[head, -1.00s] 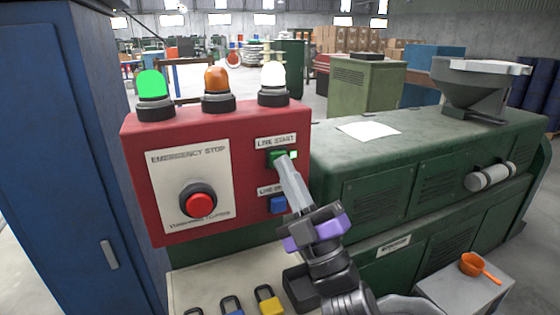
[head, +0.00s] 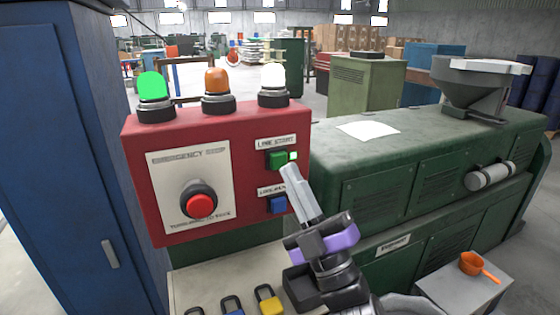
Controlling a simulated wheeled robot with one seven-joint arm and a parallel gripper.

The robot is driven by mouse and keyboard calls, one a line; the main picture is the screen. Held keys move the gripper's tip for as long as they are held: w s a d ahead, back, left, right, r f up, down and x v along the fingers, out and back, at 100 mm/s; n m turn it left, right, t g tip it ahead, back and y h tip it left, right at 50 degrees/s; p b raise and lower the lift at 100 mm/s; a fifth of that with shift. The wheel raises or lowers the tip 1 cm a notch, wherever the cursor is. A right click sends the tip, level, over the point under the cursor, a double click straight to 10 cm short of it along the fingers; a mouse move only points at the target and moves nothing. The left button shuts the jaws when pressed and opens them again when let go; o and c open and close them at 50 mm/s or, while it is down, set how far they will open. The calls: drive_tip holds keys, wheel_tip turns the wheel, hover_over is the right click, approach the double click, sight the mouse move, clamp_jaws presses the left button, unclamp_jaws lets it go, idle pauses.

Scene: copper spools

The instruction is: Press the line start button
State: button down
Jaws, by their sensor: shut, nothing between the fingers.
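The green line start button (head: 278,159) sits on the right of the red control box (head: 140,190), under a white label, with a small lit green lamp (head: 293,156) beside it. My gripper (head: 289,168) is shut and empty. Its tips are just below and right of the green button and look apart from it. The blue button (head: 278,204) sits lower on the box, left of my fingers; its label is partly hidden by them.
A red emergency stop button (head: 202,204) is on the box's left plate. Green, orange and white lamps (head: 217,88) stand on top; green and white glow. Padlocks (head: 268,300) lie on the shelf below. A green machine (head: 430,160) stands right, a blue cabinet (head: 60,150) left.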

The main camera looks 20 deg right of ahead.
drive_tip(key=shift+s, duration=2.15)
drive_tip(key=s+f+m+g+h, duration=0.2)
drive_tip(key=s+f+m+g, duration=0.3)
drive_tip(key=s+f, duration=0.8)
drive_tip(key=s+f+m+g+h, duration=0.3)
drive_tip(key=s+f+m+g, duration=0.3)
drive_tip(key=s, duration=1.3)
wheel_tip(320, 180, down, 8)
drive_tip(key=m, duration=0.3)
drive_tip(key=shift+s+a+r+m+g+h, duration=0.15)
drive_tip(key=shift+s+r+m+g+h, duration=0.1)
drive_tip(key=shift+s+m+g+h, duration=0.05)
drive_tip(key=shift+a, duration=0.15)
